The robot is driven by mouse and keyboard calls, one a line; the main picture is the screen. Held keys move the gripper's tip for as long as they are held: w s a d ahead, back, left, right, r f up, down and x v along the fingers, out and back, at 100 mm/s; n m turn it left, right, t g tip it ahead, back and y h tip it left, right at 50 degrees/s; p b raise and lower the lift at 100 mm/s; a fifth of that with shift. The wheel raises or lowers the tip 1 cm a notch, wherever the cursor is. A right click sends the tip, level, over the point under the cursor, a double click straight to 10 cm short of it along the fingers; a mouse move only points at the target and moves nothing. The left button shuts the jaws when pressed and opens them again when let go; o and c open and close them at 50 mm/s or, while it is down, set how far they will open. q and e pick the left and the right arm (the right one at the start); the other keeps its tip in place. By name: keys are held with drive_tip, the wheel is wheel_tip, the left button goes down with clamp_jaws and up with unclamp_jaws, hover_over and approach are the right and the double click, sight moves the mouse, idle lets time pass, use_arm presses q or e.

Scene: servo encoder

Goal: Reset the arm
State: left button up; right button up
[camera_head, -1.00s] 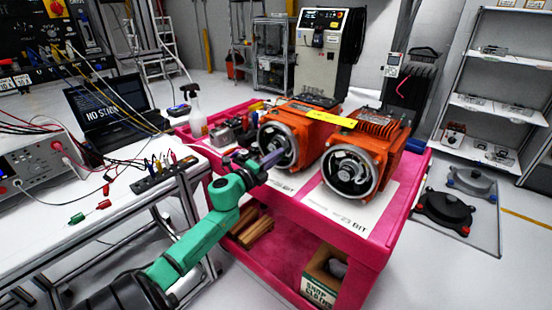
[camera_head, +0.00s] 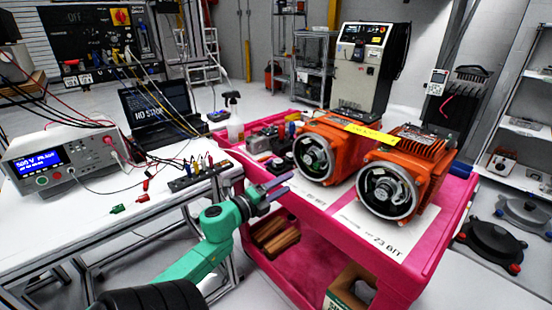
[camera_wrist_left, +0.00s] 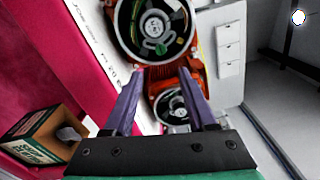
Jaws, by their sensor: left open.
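My left arm is green and reaches in from the bottom left in the head view. Its gripper (camera_head: 276,190) is open and empty, above the near left edge of the pink cart (camera_head: 300,236). In the wrist view the two purple fingers (camera_wrist_left: 164,100) are spread apart, with nothing between them but the background. Two orange servo motors stand on the cart: the left one (camera_head: 340,147) and the right one (camera_head: 424,160). Their round open ends face me, with inner parts showing. The gripper is apart from both motors. My right gripper is not in view.
A white workbench (camera_head: 100,190) on the left holds a power supply (camera_head: 62,155), a laptop (camera_head: 155,110) and loose leads. A spray bottle (camera_head: 235,122) stands at the cart's back left. An open box (camera_head: 350,288) sits on the cart's lower shelf.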

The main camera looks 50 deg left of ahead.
use_arm(q)
drive_tip(key=s, duration=0.3)
drive_tip(key=shift+s, duration=0.1)
idle(0.3)
drive_tip(key=s+f+n+g+y, duration=0.1)
drive_tip(key=s+f+n+g, duration=0.2)
drive_tip(key=f, duration=0.8)
drive_tip(key=s+a+f+n+g+y+p, duration=0.15)
drive_tip(key=f+n, duration=0.35)
drive_tip(key=f, duration=0.6)
drive_tip(key=s+f+n+g, duration=0.3)
drive_tip(key=f+n, duration=0.1)
drive_tip(key=f, duration=0.7)
drive_tip(key=s+d+f+n+g+h, duration=0.3)
drive_tip(key=s+d+f+g, duration=0.6)
drive_tip(key=s+d+f, duration=1)
drive_tip(key=s+f+n, duration=0.2)
drive_tip(key=s+f, duration=0.1)
drive_tip(key=s, duration=0.1)
drive_tip(key=shift+d+f+n+p, duration=0.2)
drive_tip(key=shift+d+n+p, duration=0.1)
drive_tip(key=shift+n, duration=0.1)
